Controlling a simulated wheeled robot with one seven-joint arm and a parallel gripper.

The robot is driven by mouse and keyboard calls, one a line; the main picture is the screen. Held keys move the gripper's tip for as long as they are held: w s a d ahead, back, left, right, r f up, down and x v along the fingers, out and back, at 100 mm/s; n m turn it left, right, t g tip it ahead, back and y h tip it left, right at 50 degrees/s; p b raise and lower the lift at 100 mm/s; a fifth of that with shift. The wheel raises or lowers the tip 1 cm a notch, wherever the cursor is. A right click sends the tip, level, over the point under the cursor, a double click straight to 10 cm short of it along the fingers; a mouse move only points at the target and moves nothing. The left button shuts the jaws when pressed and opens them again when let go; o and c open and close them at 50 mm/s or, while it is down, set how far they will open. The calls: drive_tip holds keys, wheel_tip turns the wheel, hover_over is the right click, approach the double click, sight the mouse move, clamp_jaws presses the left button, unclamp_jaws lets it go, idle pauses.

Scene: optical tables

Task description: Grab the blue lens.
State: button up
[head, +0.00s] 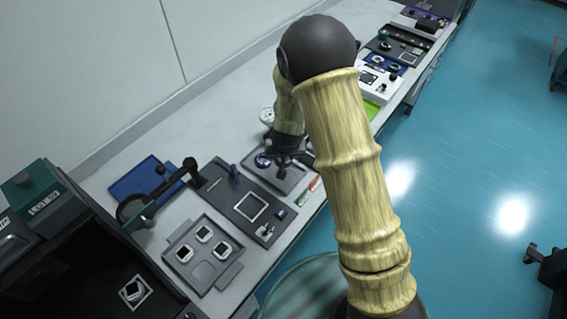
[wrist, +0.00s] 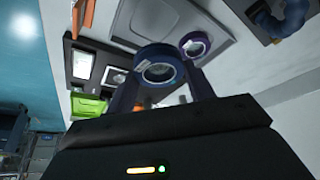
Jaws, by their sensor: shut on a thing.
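The blue lens (wrist: 158,72), a round clear glass in a dark blue ring mount, is between the two fingers of my gripper (wrist: 161,82) in the wrist view. My gripper is shut on its mount. A second lens in a purple ring (wrist: 195,44) sits on the grey tray (wrist: 220,20) just beyond it. In the head view my gripper (head: 284,158) is over the grey tray (head: 292,181), and a ringed lens (head: 262,160) shows at its left. The held lens is mostly hidden there by my gripper. I cannot tell whether it touches the tray.
A dark board with a white square frame (head: 250,207) lies left of the tray. A grey tray with several white-framed pieces (head: 203,232) is farther left. A blue mat (head: 148,178) lies near the wall. A white device (head: 377,82) stands farther along the table. The floor at right is mostly clear.

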drive_tip(key=shift+r, duration=0.6)
drive_tip(key=shift+d, duration=0.1)
